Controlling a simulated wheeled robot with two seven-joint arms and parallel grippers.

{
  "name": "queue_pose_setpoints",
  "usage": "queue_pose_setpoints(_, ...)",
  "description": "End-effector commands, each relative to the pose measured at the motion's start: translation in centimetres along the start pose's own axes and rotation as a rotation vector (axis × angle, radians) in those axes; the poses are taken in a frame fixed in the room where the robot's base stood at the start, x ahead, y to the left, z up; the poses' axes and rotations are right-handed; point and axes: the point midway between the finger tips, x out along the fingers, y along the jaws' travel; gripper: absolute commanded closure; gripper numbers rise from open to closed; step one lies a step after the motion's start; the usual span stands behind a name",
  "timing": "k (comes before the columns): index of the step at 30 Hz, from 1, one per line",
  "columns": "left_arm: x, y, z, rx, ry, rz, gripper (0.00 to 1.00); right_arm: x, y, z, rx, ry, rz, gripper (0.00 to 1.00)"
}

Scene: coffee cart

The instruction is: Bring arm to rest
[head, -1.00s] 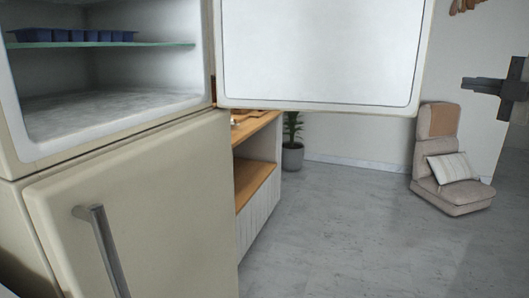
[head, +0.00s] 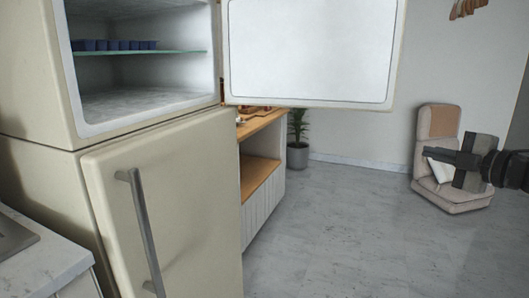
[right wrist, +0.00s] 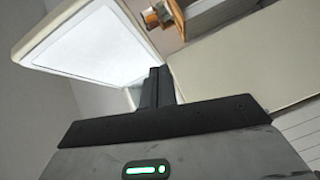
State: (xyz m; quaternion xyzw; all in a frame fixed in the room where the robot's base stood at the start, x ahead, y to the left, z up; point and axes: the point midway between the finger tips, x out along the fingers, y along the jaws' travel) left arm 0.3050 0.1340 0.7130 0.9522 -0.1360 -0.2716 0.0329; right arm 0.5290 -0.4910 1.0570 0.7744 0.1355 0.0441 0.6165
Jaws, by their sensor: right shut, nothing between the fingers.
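My right gripper (head: 432,153) comes in from the right edge of the head view, at mid-height, in front of the chair. Its fingers are shut and nothing shows between them. In the right wrist view the two dark fingers (right wrist: 157,86) stand close together over the gripper body, with the open freezer door beyond them. The gripper is apart from the door and the fridge. My left gripper is not in view.
The upper freezer door (head: 310,50) stands open; blue containers (head: 112,45) sit on the glass shelf inside. The lower fridge door (head: 190,210) has a metal handle (head: 145,232). A wooden-topped cabinet (head: 262,180), plant (head: 298,140) and chair (head: 438,122) stand beyond. The floor right of the fridge is clear.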

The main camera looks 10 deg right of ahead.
Motion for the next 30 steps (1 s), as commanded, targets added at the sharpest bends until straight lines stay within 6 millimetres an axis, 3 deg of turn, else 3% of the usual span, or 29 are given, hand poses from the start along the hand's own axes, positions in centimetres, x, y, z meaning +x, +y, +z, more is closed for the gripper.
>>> queue_pose_setpoints(5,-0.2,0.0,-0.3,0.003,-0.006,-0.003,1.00,2.8,-10.2,-3.0,0.187,0.034,-0.077,1.00)
queue_pose_setpoints(9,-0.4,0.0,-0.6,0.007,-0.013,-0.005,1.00,3.5,-20.0,-7.3,0.394,0.036,-0.148,1.00)
queue_pose_setpoints(15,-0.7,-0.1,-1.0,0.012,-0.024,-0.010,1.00,1.1,-32.1,-16.1,0.740,-0.022,-0.241,1.00)
queue_pose_setpoints(18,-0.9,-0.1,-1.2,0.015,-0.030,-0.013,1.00,-1.3,-36.5,-21.0,0.930,-0.090,-0.278,1.00)
queue_pose_setpoints(21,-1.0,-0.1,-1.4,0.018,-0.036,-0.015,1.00,-3.9,-39.3,-25.1,1.103,-0.178,-0.305,1.00)
queue_pose_setpoints(24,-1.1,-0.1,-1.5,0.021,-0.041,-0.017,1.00,-6.2,-40.8,-28.0,1.242,-0.270,-0.322,1.00)
queue_pose_setpoints(30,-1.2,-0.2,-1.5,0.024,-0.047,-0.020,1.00,-8.8,-42.0,-30.6,1.393,-0.393,-0.334,1.00)
